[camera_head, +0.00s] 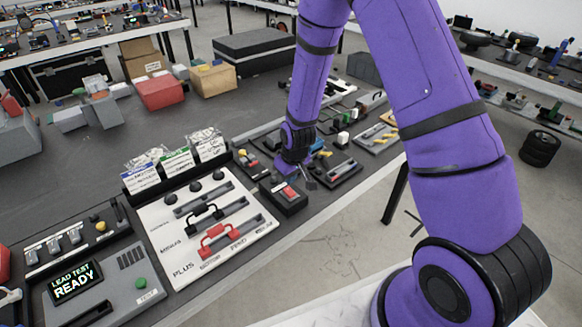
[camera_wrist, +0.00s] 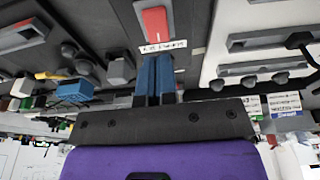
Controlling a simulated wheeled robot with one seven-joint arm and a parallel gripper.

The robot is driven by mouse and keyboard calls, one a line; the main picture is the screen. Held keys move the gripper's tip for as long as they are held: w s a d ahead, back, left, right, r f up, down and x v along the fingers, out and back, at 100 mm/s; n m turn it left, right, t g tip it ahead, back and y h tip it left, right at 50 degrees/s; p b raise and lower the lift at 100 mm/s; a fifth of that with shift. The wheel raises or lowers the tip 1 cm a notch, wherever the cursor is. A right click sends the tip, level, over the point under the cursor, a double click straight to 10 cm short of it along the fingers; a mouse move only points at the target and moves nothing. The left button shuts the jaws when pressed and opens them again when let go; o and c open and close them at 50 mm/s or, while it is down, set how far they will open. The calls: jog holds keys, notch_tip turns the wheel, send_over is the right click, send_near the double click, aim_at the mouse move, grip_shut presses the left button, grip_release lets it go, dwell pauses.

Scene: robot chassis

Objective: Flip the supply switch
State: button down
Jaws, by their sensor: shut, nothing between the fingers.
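The supply switch is a red rocker (camera_head: 290,192) on a small black box (camera_head: 284,203), right of the white lead board in the head view. In the wrist view the red rocker (camera_wrist: 155,24) is at the top centre, with an upside-down label (camera_wrist: 163,46) on the box below it. I cannot tell whether the tips touch the box.
The white board (camera_head: 195,228) with black and red leads is left of the switch. A grey tester (camera_head: 105,287) reading "LEAD TEST READY" is at lower left. Trays of parts (camera_head: 333,172) lie right of my gripper. Labelled bins (camera_head: 178,163) stand behind the board.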

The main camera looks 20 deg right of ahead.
aim_at(287, 189)
jog(key=shift+x, duration=2.05)
jog(key=shift+f, duration=0.1)
